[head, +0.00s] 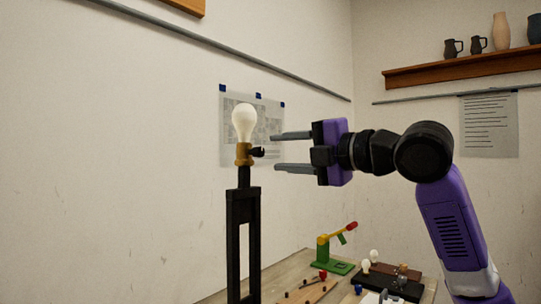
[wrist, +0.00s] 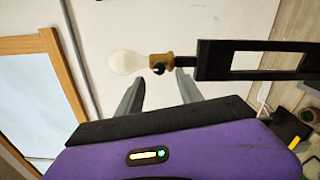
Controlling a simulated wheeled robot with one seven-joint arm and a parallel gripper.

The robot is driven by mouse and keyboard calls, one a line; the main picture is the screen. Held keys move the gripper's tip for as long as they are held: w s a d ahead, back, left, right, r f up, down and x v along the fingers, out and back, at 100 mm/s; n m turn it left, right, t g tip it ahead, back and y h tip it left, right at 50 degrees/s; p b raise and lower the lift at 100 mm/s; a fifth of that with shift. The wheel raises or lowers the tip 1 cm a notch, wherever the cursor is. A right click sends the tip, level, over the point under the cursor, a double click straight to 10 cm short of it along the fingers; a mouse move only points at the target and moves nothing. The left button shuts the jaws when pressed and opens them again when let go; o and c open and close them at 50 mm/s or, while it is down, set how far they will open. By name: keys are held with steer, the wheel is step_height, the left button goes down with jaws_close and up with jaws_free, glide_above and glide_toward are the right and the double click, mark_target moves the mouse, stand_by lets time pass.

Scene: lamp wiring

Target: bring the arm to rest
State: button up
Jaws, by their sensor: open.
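My gripper (head: 294,152) is open and empty, held up in the air with its two fingers pointing left. A white bulb (head: 244,121) sits upright in a brass-coloured socket (head: 243,155) on top of a black stand (head: 244,230). The fingertips are a short way right of the socket in the head view, with no contact seen. In the wrist view my gripper's fingers (wrist: 162,92) are spread, and the bulb (wrist: 127,63), socket (wrist: 160,66) and black stand (wrist: 245,60) show beyond them. A small dark knob (head: 259,152) sticks out of the socket's side.
Below is a wooden table (head: 285,268) with a green switch stand (head: 333,264) with a yellow-and-red lever, and a dark block (head: 388,287) near small bulbs (head: 374,257). A shelf (head: 460,69) with jugs is on the back wall. The air around my gripper looks clear.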

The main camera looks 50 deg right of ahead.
steer(key=shift+s, duration=1.05)
